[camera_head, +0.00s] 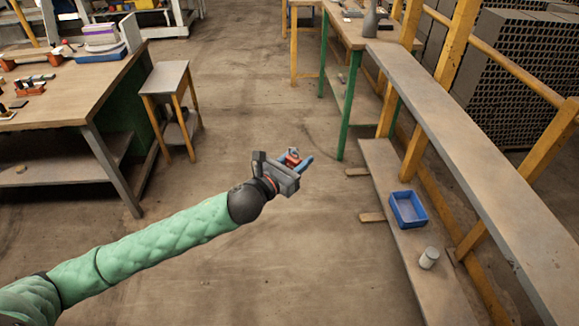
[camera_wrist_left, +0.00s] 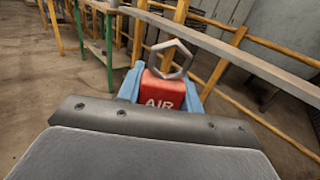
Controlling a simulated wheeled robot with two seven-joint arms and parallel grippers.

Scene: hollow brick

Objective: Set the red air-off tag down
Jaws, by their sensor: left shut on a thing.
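The red air-off tag (camera_wrist_left: 163,92) carries the white letters AIR and has a grey metal ring standing on top. My left gripper (camera_wrist_left: 160,88) is shut on the tag, with its blue fingers on either side. In the head view the left gripper (camera_head: 297,162) holds the tag (camera_head: 292,159) in the air over the open floor, left of the low plank shelf. The lower part of the tag is hidden behind the gripper body in the wrist view. My right gripper is in neither view.
A blue bin (camera_head: 408,209) and a pale can (camera_head: 429,258) stand on the low plank (camera_head: 385,178) at right. A long upper plank (camera_head: 460,135) runs above it on yellow posts. A workbench (camera_head: 75,95) and a stool (camera_head: 166,78) stand at left. The floor between is clear.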

